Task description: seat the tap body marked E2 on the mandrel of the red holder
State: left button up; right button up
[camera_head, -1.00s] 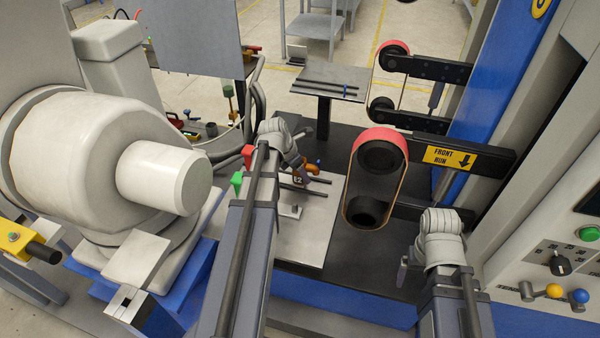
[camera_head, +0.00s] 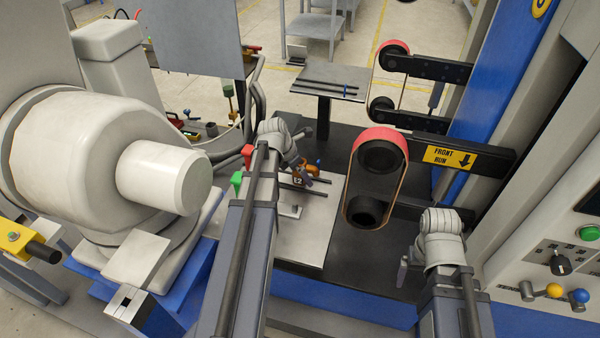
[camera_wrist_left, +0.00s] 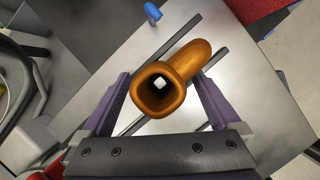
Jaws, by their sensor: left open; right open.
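The orange tap body marked E2 (camera_head: 299,181) is on the pale fixture plate (camera_head: 305,240), partly hidden by my left gripper (camera_head: 305,173). In the left wrist view the tap body (camera_wrist_left: 158,92) shows its square open mouth to the camera. My left gripper (camera_wrist_left: 165,88) is open with one purple finger on each side of it; I cannot tell whether they touch it. My right gripper (camera_head: 403,272) is open and empty, away from the plate.
Dark rods (camera_head: 322,192) lie at the plate. A belt sander (camera_head: 375,180) stands right of the plate, and a large pale machine (camera_head: 80,150) stands left. A small table (camera_head: 330,75) is behind.

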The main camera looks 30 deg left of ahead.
pick_arm(q)
jog(key=p+v, duration=0.6)
jog(key=v, duration=0.1)
jog(key=shift+r, duration=0.2)
jog(key=shift+f, duration=0.1)
jog(key=b+x, duration=0.7)
jog(key=shift+w+f, duration=0.1)
jog(key=shift+f, duration=0.3)
jog(key=shift+r+p, duration=0.3)
jog(key=shift+d, duration=0.15)
